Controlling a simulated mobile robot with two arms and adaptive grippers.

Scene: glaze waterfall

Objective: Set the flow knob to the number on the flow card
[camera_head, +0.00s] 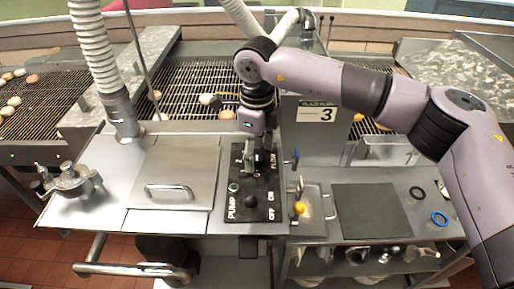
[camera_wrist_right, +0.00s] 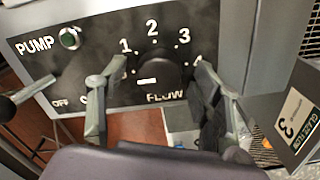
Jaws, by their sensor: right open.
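The flow card (camera_head: 326,114) reads 3 in the head view. It also shows, tilted, at the right of the wrist view (camera_wrist_right: 293,116). The black flow knob (camera_wrist_right: 160,74) sits on the dark control panel (camera_wrist_right: 88,62), above the word FLOW, with 1, 2 and 3 around it. A short white mark is on the knob; I cannot tell which number it points to. My right gripper (camera_wrist_right: 153,84) is open, with one finger on each side of the knob; I see no clear contact. In the head view my right gripper (camera_head: 248,150) hides most of the knob.
The panel also has a PUMP light (camera_wrist_right: 69,38) and a black ON/OFF lever (camera_head: 250,201). A yellow-knobbed lever (camera_head: 299,208) stands right of the panel. A lid with a handle (camera_head: 170,190) lies left.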

